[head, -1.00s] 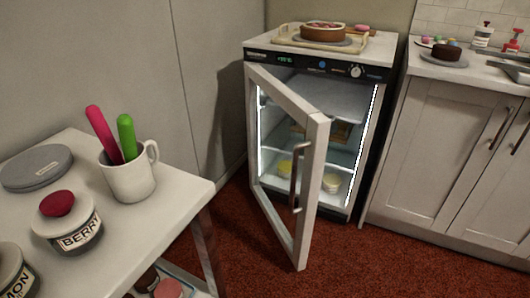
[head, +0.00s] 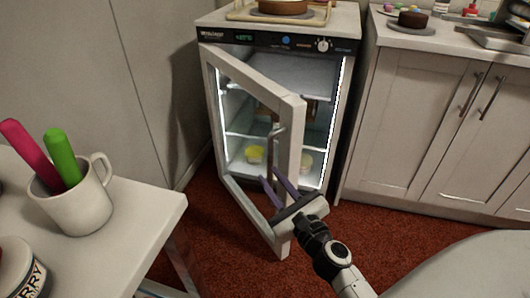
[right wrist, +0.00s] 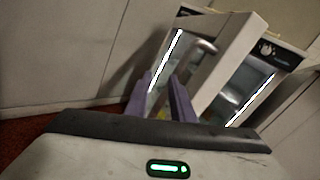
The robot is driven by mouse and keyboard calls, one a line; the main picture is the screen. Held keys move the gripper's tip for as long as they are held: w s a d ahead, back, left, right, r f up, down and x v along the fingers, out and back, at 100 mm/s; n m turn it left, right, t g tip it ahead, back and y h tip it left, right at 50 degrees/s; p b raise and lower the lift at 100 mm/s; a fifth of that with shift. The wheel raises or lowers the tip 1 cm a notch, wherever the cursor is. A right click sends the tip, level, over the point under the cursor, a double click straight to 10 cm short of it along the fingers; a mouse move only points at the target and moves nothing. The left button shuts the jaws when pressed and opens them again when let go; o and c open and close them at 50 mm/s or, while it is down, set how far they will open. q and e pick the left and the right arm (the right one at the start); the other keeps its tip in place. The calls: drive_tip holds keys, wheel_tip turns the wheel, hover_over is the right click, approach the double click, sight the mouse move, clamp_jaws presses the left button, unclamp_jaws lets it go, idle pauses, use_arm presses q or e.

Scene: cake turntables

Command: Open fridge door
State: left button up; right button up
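The fridge (head: 275,40) stands against the wall with its white-framed glass door (head: 292,150) partly open, swung out toward me, hinged at the left. Its metal bar handle (head: 276,150) is upright on the door's free edge. My right gripper (head: 269,172) is in front of the door, its purple fingers apart at the handle's lower end. In the right wrist view the two fingers (right wrist: 158,78) are spread, and the curved handle end (right wrist: 206,46) shows above and right of them. I cannot tell whether the fingers touch the handle. My left gripper is not in view.
A white table with a mug (head: 72,195) is at the left, close to the door's swing side. Cabinets (head: 420,130) stand right of the fridge. Lit shelves inside hold small yellow items (head: 254,154). Red carpet (head: 225,240) is clear before the door.

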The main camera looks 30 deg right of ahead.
sight(272, 161)
drive_tip(key=d+m, duration=0.1)
drive_tip(key=m, duration=0.1)
drive_tip(key=d+m+h, duration=0.1)
drive_tip(key=m, duration=0.1)
drive_tip(key=shift+w+d+h, duration=0.3)
drive_tip(key=shift+w, duration=0.1)
drive_tip(key=shift+w+d+m, duration=0.2)
drive_tip(key=shift+w+m, duration=0.05)
drive_tip(key=shift+m, duration=0.05)
drive_tip(key=w+d+b, duration=0.1)
drive_tip(key=w+d, duration=0.1)
drive_tip(key=w, duration=0.7)
drive_tip(key=shift+w, duration=0.35)
clamp_jaws()
